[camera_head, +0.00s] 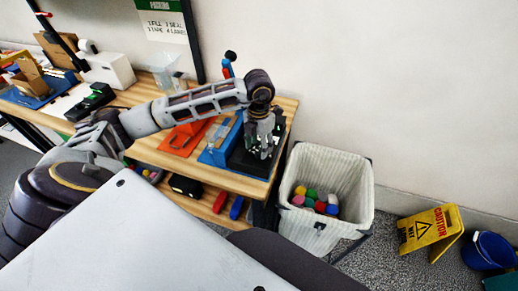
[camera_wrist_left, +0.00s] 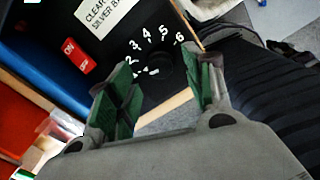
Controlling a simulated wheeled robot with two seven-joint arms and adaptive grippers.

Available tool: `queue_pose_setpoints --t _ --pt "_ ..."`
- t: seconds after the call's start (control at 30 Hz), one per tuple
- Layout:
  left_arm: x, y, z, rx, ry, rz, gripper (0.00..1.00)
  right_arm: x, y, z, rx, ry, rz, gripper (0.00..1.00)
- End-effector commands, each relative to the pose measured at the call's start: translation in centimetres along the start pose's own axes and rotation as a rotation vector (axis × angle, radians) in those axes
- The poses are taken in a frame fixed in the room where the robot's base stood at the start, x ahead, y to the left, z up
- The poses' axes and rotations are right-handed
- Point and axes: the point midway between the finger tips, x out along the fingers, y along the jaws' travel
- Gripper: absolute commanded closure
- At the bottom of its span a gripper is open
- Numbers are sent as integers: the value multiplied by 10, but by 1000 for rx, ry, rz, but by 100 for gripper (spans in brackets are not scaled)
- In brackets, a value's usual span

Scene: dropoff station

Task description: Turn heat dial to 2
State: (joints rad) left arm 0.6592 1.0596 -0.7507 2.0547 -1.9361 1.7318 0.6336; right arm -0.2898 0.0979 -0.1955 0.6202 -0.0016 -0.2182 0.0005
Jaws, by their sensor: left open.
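The heat dial (camera_wrist_left: 163,63) is a dark round knob on a black panel (camera_wrist_left: 110,50), with white numbers 2 to 6 arced around it in the left wrist view. A pale mark shows at its lower left; I cannot tell exactly which number it points at. My left gripper (camera_wrist_left: 160,66) is open, its green-padded fingers on either side of the dial; contact cannot be told. In the head view the left gripper (camera_head: 263,140) points down over the black device (camera_head: 245,160) at the table's right end and hides the dial. My right gripper is not in view.
A red ON switch (camera_wrist_left: 76,55) and a printed label (camera_wrist_left: 100,14) are on the panel. A blue holder (camera_head: 220,143) and an orange tray (camera_head: 184,139) stand left of the device. A white bin (camera_head: 345,180) with colourful items stands right of the table.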

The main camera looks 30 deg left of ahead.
Motion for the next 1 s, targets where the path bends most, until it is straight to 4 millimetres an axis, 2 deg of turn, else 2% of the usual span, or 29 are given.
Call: queue_pose_setpoints --t 0.23,0.63,1.0 --pt "20 0 0 1 0 -1 49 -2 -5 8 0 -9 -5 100" --pt "24 0 0 1 0 0 50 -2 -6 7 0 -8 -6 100" --pt "24 0 0 0 0 0 96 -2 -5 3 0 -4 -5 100"
